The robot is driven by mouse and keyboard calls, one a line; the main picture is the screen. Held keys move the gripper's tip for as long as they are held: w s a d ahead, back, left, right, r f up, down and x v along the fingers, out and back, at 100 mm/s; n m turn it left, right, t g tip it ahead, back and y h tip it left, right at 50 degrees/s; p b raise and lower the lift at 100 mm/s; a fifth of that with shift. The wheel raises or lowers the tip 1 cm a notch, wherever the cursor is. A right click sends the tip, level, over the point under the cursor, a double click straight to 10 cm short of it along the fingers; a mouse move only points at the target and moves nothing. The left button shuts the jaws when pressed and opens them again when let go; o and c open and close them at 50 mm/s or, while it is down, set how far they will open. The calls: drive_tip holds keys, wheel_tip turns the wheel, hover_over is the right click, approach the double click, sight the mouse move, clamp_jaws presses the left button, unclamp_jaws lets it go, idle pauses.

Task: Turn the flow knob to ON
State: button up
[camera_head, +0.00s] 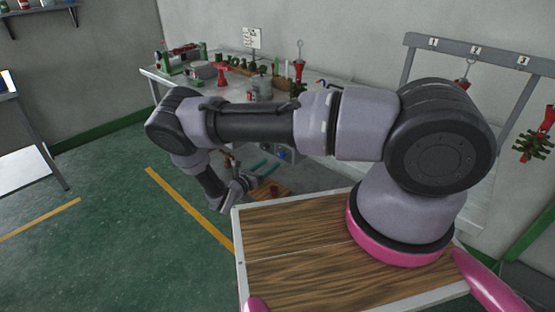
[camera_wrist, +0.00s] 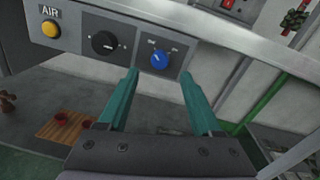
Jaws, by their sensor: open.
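A blue knob (camera_wrist: 158,59) is on a grey panel under the table edge, in the wrist view. A black dial (camera_wrist: 104,43) is left of it, and a yellow button (camera_wrist: 50,29) under an AIR label is further left. Small markings stand above the blue knob, too small to read. My gripper (camera_wrist: 160,73) is open and empty, with its two teal fingers apart and their tips just below and on either side of the blue knob. In the head view, my gripper (camera_head: 254,177) is partly hidden near the panel under the workbench.
The workbench (camera_head: 150,72) carries red and green parts and tools along the wall. A wooden board (camera_wrist: 66,126) with small reddish items lies below the panel. A grey rack (camera_head: 480,50) with numbered tags stands at right. Green floor is open at left.

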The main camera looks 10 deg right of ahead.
sight(280, 156)
drive_tip(key=x, duration=0.5)
drive_tip(key=shift+w+d, duration=0.25)
drive_tip(key=shift+d, duration=0.05)
clamp_jaws()
